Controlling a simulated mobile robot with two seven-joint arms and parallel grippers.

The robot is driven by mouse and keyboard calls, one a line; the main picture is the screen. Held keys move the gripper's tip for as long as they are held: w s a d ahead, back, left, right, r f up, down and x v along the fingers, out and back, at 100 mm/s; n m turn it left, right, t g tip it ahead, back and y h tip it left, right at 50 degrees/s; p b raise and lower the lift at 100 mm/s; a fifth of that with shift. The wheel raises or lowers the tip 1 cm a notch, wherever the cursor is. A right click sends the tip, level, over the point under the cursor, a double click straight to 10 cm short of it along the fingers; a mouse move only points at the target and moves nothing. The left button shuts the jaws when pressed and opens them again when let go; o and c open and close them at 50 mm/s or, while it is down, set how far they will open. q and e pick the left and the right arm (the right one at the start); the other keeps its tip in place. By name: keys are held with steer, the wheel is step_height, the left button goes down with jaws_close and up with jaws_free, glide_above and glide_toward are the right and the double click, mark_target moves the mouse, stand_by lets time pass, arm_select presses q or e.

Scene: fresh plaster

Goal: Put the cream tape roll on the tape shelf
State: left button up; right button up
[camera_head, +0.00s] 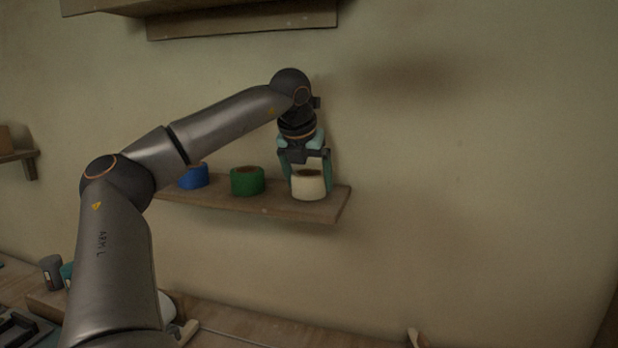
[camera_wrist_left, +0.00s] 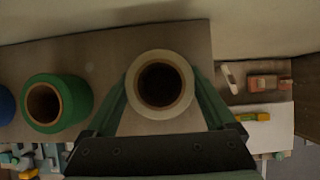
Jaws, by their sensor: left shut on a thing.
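The cream tape roll (camera_head: 308,187) is upright at the right end of the wooden tape shelf (camera_head: 270,206) on the wall. My left gripper (camera_head: 309,178) reaches down from above and is shut on it, one finger on each side. In the left wrist view the cream roll (camera_wrist_left: 160,85) sits between the two fingers (camera_wrist_left: 160,98), its dark hole facing the camera. Its underside looks to be at the shelf board, but I cannot tell whether it touches. The right gripper is not in view.
A green roll (camera_head: 247,181) and a blue roll (camera_head: 194,177) stand on the shelf left of the cream one. Another shelf (camera_head: 240,20) hangs above. A workbench (camera_head: 250,328) with tools lies below. The wall to the right is bare.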

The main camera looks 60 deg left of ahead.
arm_select(q)
steer(key=shift+f, duration=0.1)
steer(key=o, duration=1.1)
steer(key=shift+d+r, duration=0.1)
steer(key=shift+r, duration=0.25)
steer(key=v, duration=1.1)
steer(key=shift+s+d+r+b, duration=0.15)
steer(key=shift+s+r+b, duration=0.05)
steer(key=shift+r+b, duration=0.15)
